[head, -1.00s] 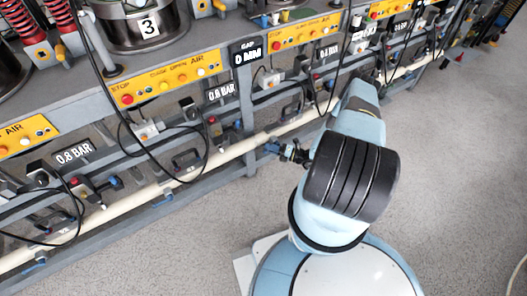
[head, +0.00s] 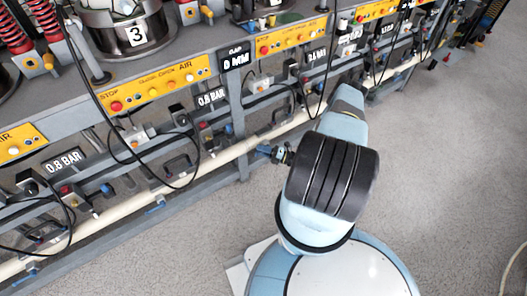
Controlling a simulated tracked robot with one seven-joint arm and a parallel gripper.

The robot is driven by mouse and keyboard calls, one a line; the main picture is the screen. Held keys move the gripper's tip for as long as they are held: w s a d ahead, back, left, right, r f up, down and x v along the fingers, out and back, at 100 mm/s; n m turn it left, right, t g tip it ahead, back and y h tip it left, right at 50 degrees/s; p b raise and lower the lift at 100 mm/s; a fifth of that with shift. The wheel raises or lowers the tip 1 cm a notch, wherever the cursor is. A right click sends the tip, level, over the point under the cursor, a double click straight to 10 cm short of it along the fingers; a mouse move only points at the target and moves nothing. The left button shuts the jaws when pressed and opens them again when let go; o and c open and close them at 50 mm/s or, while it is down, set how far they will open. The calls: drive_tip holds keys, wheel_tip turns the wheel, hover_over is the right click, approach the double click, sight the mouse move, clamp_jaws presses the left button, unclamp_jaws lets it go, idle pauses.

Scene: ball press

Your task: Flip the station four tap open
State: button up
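Blue-handled taps hang along the cream pipe (head: 233,152) under the bench; one blue handle (head: 263,149) shows just left of my arm. No number four is readable, so I cannot tell for sure that this is the station four tap. A small dark piece, which seems to be my gripper (head: 281,154), pokes out from behind my arm close to the blue handle. Most of it is hidden by the arm, so its fingers and any contact with the handle cannot be made out.
Another blue tap handle (head: 155,209) sits further left on the pipe. A drum marked 3 (head: 135,36) stands on the bench above a yellow panel (head: 152,85). Black cables (head: 137,163) loop down in front of the rails. The grey floor (head: 440,170) at right is open.

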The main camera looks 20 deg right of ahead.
drive_tip(key=shift+o, duration=0.6)
drive_tip(key=shift+s+a, duration=0.1)
drive_tip(key=shift+f, duration=0.1)
drive_tip(key=v, duration=1.3)
drive_tip(key=shift+s+d, duration=0.25)
drive_tip(key=shift+d, duration=0.05)
